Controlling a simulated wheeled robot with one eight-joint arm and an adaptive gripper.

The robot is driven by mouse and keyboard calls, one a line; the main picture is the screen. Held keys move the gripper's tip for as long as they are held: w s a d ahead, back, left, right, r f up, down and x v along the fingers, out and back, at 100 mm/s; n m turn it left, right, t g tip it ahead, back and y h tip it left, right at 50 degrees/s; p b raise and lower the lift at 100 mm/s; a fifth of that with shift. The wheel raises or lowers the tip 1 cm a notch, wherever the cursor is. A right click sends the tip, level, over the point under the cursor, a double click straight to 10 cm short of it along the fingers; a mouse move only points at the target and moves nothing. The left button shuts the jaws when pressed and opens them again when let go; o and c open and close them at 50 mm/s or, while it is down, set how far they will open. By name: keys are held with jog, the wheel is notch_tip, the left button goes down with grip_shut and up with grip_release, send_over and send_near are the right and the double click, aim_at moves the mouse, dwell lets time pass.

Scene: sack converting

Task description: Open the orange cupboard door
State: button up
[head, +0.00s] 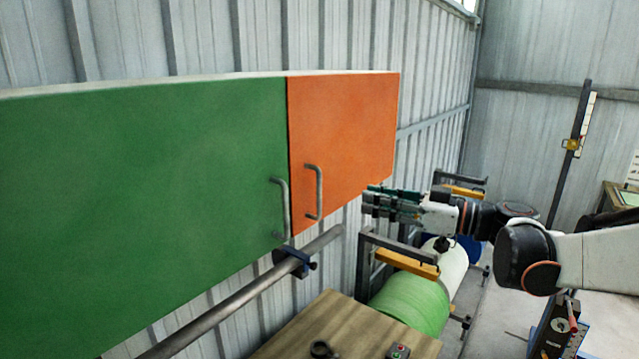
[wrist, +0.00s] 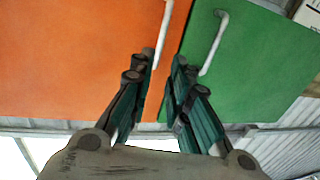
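The orange cupboard door (head: 345,130) is closed, flush beside the green door. Its grey bar handle (head: 315,192) stands upright near its lower left edge. In the wrist view the orange door (wrist: 70,60) fills the left, and its handle (wrist: 163,30) shows pale, just beyond the fingertips and in line with the gap between them. My gripper (head: 366,200) is at the door's lower edge, right of the handle and apart from it in the head view. In the wrist view my gripper (wrist: 160,65) has its fingers apart with nothing between them.
The green door (head: 140,190) has its own handle (head: 281,208) close to the orange one. A metal pipe (head: 240,297) runs below the cupboard. A wooden table (head: 330,330) and a rack with green and white rolls (head: 415,300) stand beneath.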

aim_at(319, 191)
jog(key=p+x, duration=0.2)
jog(key=x, duration=1.1)
jog(key=shift+a, duration=0.1)
jog(key=shift+c, duration=0.2)
grip_shut()
